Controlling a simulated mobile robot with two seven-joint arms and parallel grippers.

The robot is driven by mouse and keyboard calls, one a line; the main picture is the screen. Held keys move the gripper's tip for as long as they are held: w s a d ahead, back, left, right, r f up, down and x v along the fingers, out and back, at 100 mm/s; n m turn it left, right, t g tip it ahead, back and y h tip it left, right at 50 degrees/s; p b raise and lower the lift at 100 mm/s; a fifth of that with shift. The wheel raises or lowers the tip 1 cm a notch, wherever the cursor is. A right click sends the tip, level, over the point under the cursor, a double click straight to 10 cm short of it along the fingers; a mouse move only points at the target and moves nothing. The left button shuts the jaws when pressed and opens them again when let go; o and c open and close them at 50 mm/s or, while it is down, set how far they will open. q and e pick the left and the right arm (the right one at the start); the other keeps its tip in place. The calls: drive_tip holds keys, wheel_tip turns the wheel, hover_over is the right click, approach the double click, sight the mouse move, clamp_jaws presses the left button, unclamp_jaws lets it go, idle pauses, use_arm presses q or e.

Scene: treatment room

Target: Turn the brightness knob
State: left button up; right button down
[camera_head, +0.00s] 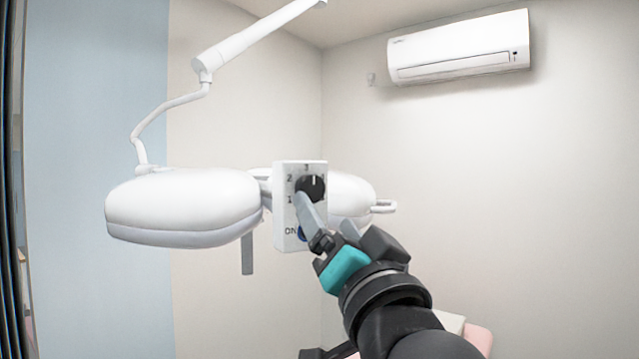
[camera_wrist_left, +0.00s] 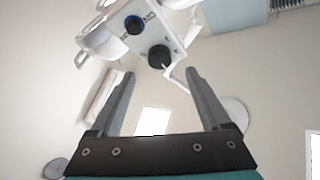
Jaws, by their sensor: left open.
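The brightness knob (camera_head: 314,186) is a round black dial with a white line pointing about upward. It sits on a white control box (camera_head: 285,212) marked 1, 2, 3 and ON, on the surgical-style lamp. The knob also shows in the left wrist view (camera_wrist_left: 158,57), just beyond and between the fingertips. My left gripper (camera_head: 306,203) is open, its fingers pointing at the box. In the head view, a grey finger covers the knob's lower left edge; contact cannot be told. My left gripper (camera_wrist_left: 160,74) holds nothing in the wrist view.
A blue-ringed button (camera_head: 302,234) below the knob is partly hidden by my gripper. White lamp heads (camera_head: 182,207) flank the box, hung from a jointed arm (camera_head: 240,45). An air conditioner (camera_head: 458,48) is high on the wall. Right of the lamp is free space.

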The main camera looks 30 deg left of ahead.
sight(312, 194)
use_arm(q)
drive_tip(key=p+x, duration=0.2)
drive_tip(key=x, duration=0.5)
drive_tip(key=shift+c, duration=0.3)
clamp_jaws()
idle(0.4)
